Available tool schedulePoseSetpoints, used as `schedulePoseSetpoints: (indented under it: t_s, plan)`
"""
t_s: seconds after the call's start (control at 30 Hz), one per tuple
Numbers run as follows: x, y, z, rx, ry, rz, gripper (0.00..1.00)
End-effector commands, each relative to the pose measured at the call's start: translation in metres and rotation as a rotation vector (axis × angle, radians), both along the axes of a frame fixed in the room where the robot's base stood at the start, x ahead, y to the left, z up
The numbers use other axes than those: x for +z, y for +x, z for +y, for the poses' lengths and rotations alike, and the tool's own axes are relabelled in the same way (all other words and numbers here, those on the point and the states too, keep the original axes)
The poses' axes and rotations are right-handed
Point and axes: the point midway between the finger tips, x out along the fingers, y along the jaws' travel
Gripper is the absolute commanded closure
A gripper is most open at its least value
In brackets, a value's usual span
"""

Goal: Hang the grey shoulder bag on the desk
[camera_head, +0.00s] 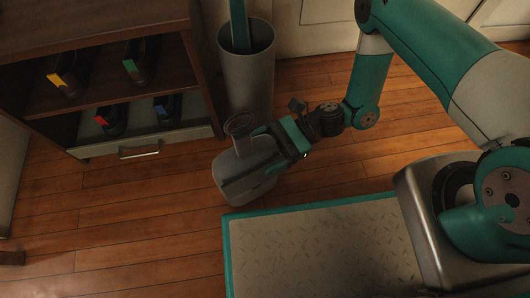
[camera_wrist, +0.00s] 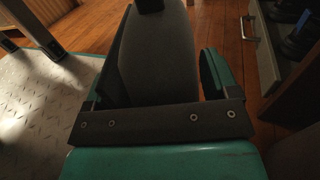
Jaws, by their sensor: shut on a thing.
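The grey shoulder bag (camera_head: 233,168) is beside the front left corner of my base, over the wooden floor. Its strap loop (camera_head: 238,123) stands up at the top. My gripper (camera_head: 246,166) is shut on the bag, with one dark finger across its near side. In the wrist view the bag's grey body (camera_wrist: 160,55) fills the space between the two fingers of my gripper (camera_wrist: 168,70). I cannot tell whether the bag touches the floor. I cannot make out a desk for certain in either view.
The floor (camera_head: 120,215) at left is clear.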

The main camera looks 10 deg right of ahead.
Motion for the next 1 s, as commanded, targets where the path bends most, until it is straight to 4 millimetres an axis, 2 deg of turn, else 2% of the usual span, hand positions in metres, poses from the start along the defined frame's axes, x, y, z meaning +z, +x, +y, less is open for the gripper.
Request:
schedulePoseSetpoints:
  t_s: [0.37,0.4,0.47,0.93,1.0]
  plan:
    - [-0.0049,0.0003,0.0,0.0,0.002,0.0,0.72]
    - [-0.0049,0.0003,0.0,0.0,0.0,-0.001,0.15]
    - [-0.0044,0.0003,0.0,0.0,0.0,-0.001,0.01]
    - [-0.0064,0.0003,0.0,0.0,0.0,-0.001,0.0]
    - [-0.002,0.0037,-0.0064,-0.004,0.001,-0.002,0.0]
